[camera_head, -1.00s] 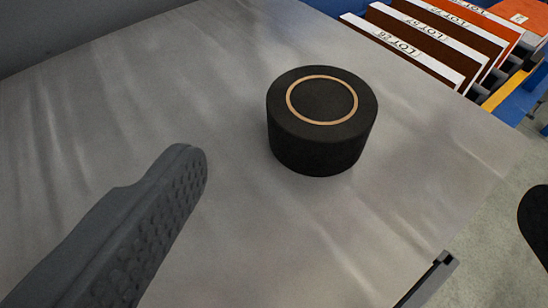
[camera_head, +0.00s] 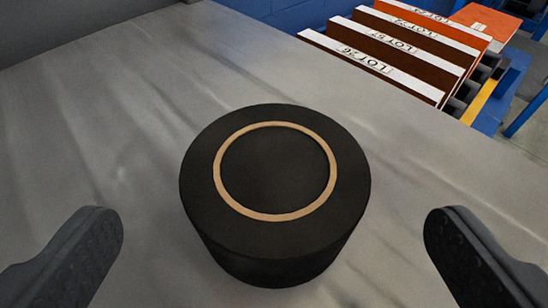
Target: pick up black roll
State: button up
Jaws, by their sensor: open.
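The black roll (camera_head: 275,175) is a short, wide black cylinder with a tan ring on its top face. It stands upright on the grey metal table (camera_head: 110,130), in the middle of the view. My gripper (camera_head: 275,240) is open, with one dark finger to the left of the roll and the other to its right. A gap shows between each finger and the roll. The fingertips appear at the lower part of the view, and nothing is held.
Several brown and orange panels with white edges and LOT labels (camera_head: 375,65) stand in a rack beyond the table's far right edge. A blue frame with a yellow strip (camera_head: 482,100) is beside them. The table around the roll is clear.

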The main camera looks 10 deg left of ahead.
aim_at(275, 186)
jog(key=shift+x, duration=2.15)
jog(key=shift+w+f, duration=0.25)
jog(key=shift+w, duration=0.2)
jog(key=c, duration=0.9)
